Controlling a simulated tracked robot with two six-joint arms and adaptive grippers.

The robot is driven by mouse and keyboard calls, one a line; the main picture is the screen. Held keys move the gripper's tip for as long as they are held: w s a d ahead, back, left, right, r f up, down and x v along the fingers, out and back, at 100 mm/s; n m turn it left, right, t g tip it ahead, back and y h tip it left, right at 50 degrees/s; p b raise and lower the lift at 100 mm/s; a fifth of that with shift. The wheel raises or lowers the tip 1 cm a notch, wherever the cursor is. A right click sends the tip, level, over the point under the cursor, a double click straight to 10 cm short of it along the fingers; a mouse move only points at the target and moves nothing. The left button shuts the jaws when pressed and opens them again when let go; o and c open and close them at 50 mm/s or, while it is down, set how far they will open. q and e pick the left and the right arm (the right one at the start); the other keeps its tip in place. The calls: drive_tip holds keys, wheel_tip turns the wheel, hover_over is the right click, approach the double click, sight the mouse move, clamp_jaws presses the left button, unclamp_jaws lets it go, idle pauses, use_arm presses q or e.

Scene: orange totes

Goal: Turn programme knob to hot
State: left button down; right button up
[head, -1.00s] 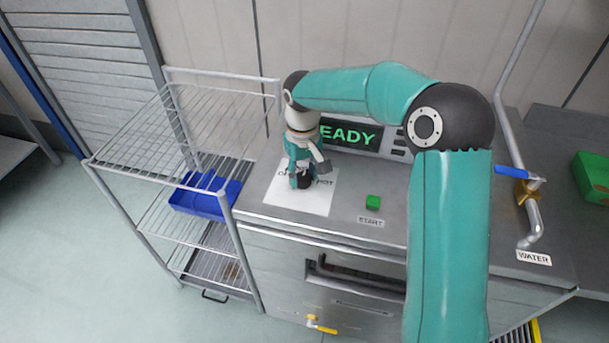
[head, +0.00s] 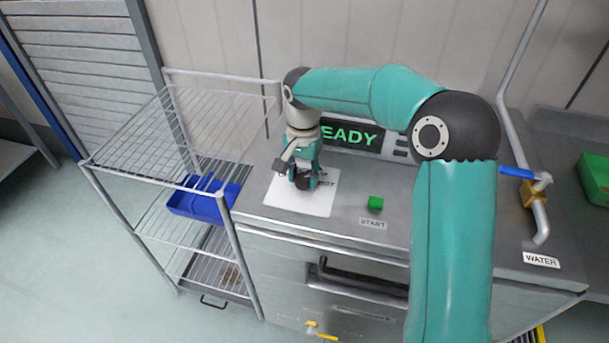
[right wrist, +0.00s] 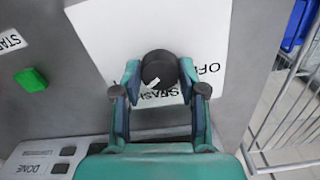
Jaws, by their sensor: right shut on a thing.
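The dark round programme knob (right wrist: 160,68) stands on a white label plate (right wrist: 108,38) in the right wrist view. My right gripper (right wrist: 160,75) is shut on it, with one finger on each side. A white mark on the knob's top points to the lower left there. The label "OFF" lies right of the knob; lettering behind the fingers is partly hidden. In the head view my right gripper (head: 303,176) points down over the white plate (head: 296,204), and the knob (head: 304,181) is mostly hidden. My left gripper is out of view.
A green START button (head: 375,203) is right of the plate. The display (head: 352,134) behind is partly covered by my right arm. A wire rack (head: 150,125) with a blue tray (head: 200,206) stands left. A blue-handled water valve (head: 517,172) is at right.

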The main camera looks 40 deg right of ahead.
sight(303, 176)
drive_tip(key=shift+w+r+m, duration=0.1)
drive_tip(key=shift+w+m, duration=0.1)
drive_tip(key=shift+m, duration=1.1)
drive_tip(key=o, duration=1.1)
drive_tip(key=shift+o, duration=0.2)
drive_tip(key=shift+s, duration=0.1)
wheel_tip(303, 176, up, 12)
